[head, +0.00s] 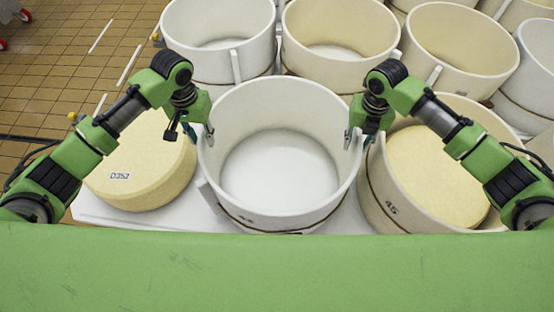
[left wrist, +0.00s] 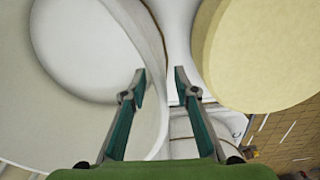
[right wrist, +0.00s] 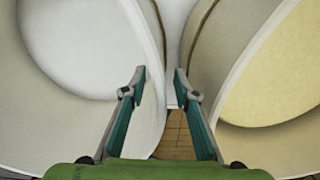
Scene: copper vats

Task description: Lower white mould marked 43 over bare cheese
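The white mould (head: 285,219) stands in the middle of the head view, upright and empty, with white showing at its bottom. A dark mark low on its front is too small to read surely. The bare cheese (head: 140,190), a pale yellow wheel labelled D352, lies just left of it. My left gripper (head: 199,135) is open at the mould's left rim; in the left wrist view its fingers (left wrist: 160,85) are apart on either side of the wall. My right gripper (head: 357,140) is open at the right rim; its fingers (right wrist: 160,85) are likewise apart around the wall.
A mould marked 45 (head: 385,208) with cheese in it stands close on the right. Several more moulds, such as one behind (head: 200,65), crowd the back and right. All stand closely packed. Tiled floor (head: 60,70) is open at the far left.

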